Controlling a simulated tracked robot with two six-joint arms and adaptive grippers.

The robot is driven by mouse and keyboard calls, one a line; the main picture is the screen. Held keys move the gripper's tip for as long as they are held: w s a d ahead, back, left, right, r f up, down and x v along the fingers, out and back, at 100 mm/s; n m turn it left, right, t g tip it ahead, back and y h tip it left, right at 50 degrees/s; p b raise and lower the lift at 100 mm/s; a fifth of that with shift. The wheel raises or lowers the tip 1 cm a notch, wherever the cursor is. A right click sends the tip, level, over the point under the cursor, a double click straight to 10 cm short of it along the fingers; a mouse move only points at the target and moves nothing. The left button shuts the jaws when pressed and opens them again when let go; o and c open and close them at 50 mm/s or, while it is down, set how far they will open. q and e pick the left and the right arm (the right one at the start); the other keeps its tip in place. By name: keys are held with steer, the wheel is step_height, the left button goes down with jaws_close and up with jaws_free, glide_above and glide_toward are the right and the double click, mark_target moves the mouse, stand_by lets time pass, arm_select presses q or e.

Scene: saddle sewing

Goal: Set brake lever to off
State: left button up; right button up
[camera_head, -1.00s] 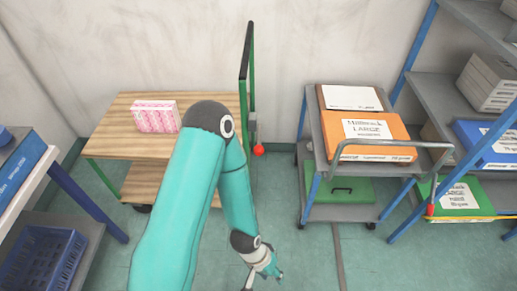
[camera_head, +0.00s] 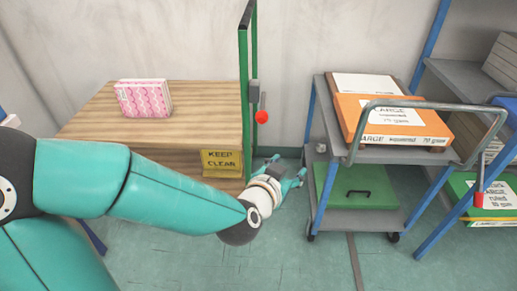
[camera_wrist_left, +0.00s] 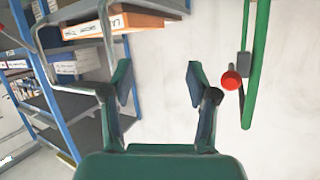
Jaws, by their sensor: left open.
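The brake lever has a red ball knob (camera_head: 262,117) and hangs from a grey block on the green upright frame of a wooden-topped cart. In the left wrist view the red knob (camera_wrist_left: 231,80) is just right of the right finger, near the green frame. My left gripper (camera_head: 288,172) is below and slightly right of the knob in the head view. Its two fingers, also in the left wrist view (camera_wrist_left: 160,85), are spread with nothing between them. My right gripper is not in view.
The wooden cart (camera_head: 90,127) carries a pink patterned pack (camera_head: 143,98) and a yellow KEEP CLEAR sign (camera_head: 221,162). A grey trolley (camera_head: 328,170) with an orange box (camera_head: 395,122) stands to the right. A second red-ended lever (camera_head: 478,199) hangs from its handle.

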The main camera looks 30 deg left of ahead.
arm_select(q)
steer(key=s+a+r+n+t+y+b, duration=0.2)
steer(key=s+a+r+t+y+b, duration=0.15)
steer(key=s+a+b, duration=0.45)
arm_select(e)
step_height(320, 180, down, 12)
arm_select(q)
steer(key=y+p, duration=0.1)
steer(key=p, duration=1.2)
glide_toward(260, 122)
steer(key=x, duration=0.6)
steer(key=shift+r, duration=0.3)
steer(key=x, duration=0.4)
steer(key=shift+f+b, duration=0.3)
steer(key=shift+b, duration=0.1)
steer(key=shift+w+a, duration=0.3)
steer(key=shift+w, duration=0.35)
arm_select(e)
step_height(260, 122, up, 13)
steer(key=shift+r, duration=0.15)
arm_select(q)
steer(key=shift+c, duration=0.2)
jaws_close()
